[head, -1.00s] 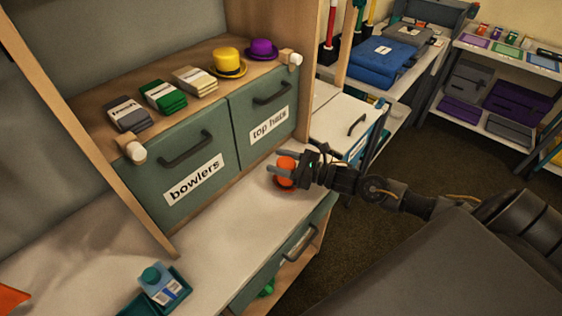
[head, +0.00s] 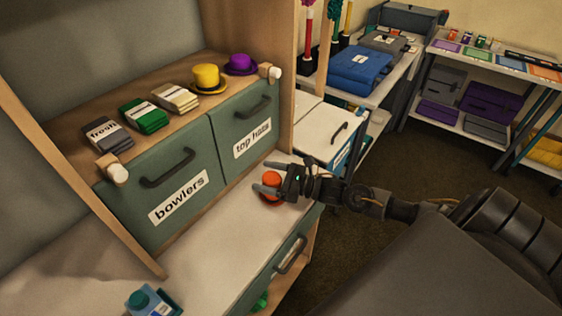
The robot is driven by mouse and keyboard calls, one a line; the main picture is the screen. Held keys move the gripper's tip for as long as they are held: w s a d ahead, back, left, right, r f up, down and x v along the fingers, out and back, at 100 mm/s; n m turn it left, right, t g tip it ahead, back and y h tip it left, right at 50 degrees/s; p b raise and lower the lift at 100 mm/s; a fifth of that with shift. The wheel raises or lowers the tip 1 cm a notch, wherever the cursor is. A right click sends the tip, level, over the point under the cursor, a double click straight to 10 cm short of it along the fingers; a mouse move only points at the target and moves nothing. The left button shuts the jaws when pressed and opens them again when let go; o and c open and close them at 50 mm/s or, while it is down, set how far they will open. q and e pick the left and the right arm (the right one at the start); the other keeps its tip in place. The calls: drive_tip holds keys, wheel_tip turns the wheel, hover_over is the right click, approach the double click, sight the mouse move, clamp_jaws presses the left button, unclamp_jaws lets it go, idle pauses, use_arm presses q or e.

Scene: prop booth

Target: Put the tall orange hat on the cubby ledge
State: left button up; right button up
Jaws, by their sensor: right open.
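The orange hat (head: 271,186) sits on the pale counter, below the "top hats" door; my gripper partly covers it, so its full shape is hidden. My right gripper (head: 266,178) is open, with its fingers pointing left, one on the far side of the hat and one on the near side. I cannot tell whether they touch it. The wooden ledge (head: 112,108) above the two green doors holds a yellow hat (head: 209,78) and a purple hat (head: 240,64) at its right end. My left gripper is out of view.
A blue carton (head: 148,302) stands on the counter at bottom left. The counter between is clear.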

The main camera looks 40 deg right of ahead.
drive_tip(key=b+v, duration=0.2)
drive_tip(key=v, duration=0.7)
drive_tip(key=shift+s+d+f, duration=0.15)
drive_tip(key=shift+s+d, duration=0.1)
drive_tip(key=shift+s, duration=0.1)
drive_tip(key=shift+v, duration=0.85)
